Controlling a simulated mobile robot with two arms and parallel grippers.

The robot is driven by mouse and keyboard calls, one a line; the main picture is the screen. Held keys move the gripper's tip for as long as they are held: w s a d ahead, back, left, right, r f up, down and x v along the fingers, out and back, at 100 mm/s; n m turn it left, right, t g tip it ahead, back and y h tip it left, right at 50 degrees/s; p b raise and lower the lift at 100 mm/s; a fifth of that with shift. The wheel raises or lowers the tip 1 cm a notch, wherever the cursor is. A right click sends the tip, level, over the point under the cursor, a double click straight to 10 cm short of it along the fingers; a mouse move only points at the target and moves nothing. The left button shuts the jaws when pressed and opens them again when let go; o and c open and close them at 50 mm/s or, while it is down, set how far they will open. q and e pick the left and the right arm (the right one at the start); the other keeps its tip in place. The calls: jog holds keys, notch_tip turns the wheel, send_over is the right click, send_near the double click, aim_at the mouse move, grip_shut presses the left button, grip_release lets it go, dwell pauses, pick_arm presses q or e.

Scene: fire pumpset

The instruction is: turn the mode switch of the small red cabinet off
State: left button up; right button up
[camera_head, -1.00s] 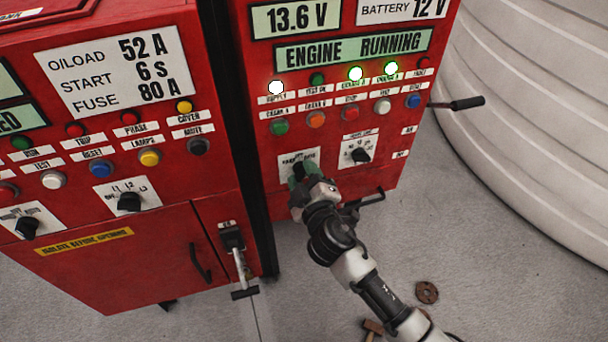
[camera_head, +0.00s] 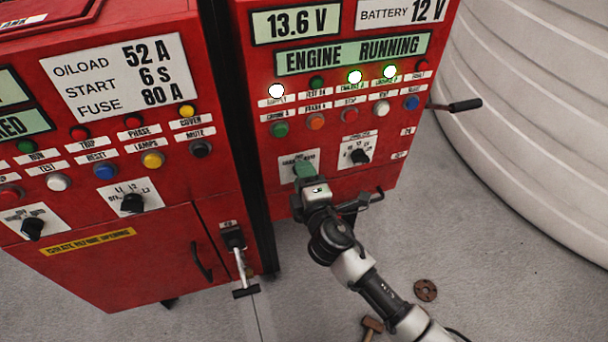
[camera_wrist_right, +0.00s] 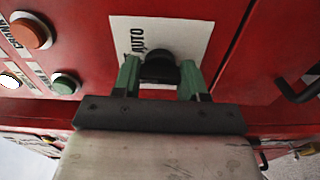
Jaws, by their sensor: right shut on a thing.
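The small red cabinet (camera_head: 330,185) stands at the right in the head view, with a display reading "ENGINE RUNNING". The black mode switch knob (camera_wrist_right: 160,68) sits on a white plate (camera_wrist_right: 190,32) in the right wrist view; "AUTO" is readable beside it. My right gripper (camera_wrist_right: 159,76) has its green fingers on either side of the knob, shut on it. In the head view my right gripper (camera_head: 304,171) covers the knob, so its pointing direction is hidden there. My left gripper is not in view.
A second black knob (camera_head: 360,156) is close to the right. A crank-like handle (camera_head: 372,198) is just beside my gripper, and another handle (camera_head: 457,105) juts from the cabinet's side. A wider red cabinet (camera_head: 100,240) stands left, and a large white ribbed tank (camera_head: 540,110) right.

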dwell(0.4)
jog(key=o, duration=0.9)
jog(key=shift+s, duration=0.15)
jog(key=b+v, duration=0.2)
jog(key=v, duration=0.8)
jog(key=shift+s+d, duration=0.15)
jog(key=shift+s, duration=0.15)
